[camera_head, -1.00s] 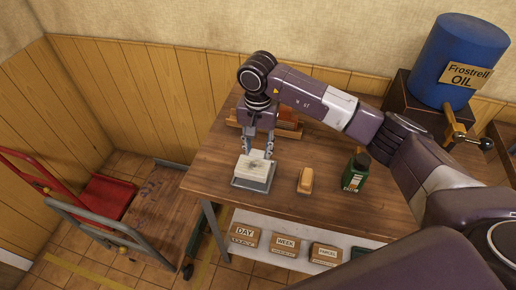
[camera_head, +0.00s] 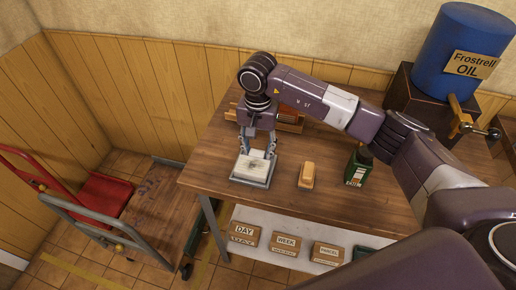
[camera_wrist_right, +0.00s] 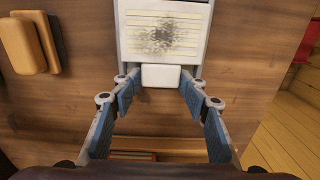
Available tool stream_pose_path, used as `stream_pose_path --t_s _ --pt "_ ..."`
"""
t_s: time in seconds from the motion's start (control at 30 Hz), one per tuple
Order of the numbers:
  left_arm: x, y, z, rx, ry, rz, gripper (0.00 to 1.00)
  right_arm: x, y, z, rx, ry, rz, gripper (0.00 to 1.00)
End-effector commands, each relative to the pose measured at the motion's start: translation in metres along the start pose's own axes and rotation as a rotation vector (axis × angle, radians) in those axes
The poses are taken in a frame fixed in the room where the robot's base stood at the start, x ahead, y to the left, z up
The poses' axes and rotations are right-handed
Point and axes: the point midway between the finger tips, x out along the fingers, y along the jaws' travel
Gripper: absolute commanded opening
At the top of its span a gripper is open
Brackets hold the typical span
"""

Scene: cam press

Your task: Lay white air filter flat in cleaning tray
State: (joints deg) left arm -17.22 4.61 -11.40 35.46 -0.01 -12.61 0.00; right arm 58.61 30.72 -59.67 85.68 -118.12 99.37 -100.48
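The white air filter (camera_head: 251,168), with a dark grimy patch on its pleats, lies in the grey cleaning tray (camera_head: 240,182) on the wooden table. It looks flat, within the tray's rim. In the right wrist view the filter (camera_wrist_right: 165,35) shows its ribbed face and dark smudge, with a pale tab (camera_wrist_right: 161,76) at the near end. My right gripper (camera_head: 257,151) is at the filter's far edge. Its fingers (camera_wrist_right: 160,80) stand open on either side of the tab, with a gap at each side. My left gripper is out of view.
A tan block (camera_head: 306,174) and a green bottle (camera_head: 358,168) stand right of the tray. A wooden rack (camera_head: 289,119) is behind the gripper. A blue oil barrel (camera_head: 462,50) is at the back right. Labelled boxes (camera_head: 285,244) sit on the lower shelf.

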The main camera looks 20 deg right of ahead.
Motion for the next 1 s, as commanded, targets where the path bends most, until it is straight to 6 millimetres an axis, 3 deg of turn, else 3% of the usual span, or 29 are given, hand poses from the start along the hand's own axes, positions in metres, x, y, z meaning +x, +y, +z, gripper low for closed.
stream_pose_path --t_s 0.03,0.1,0.67,0.87,1.0 --pt "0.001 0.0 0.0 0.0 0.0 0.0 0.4 0.007 0.002 0.005 -0.003 -0.013 0.011 0.49" --pt "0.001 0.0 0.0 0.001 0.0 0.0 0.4 0.007 0.002 0.005 -0.004 -0.014 0.011 0.53" --pt "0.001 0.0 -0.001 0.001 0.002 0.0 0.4 0.003 0.002 0.003 -0.003 -0.009 0.008 0.53" --pt "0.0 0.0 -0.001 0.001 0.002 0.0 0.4 -0.021 0.0 0.002 -0.004 -0.004 0.004 0.53" --pt "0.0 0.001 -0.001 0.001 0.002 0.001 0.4 -0.052 0.0 0.001 -0.003 -0.002 0.002 0.53"
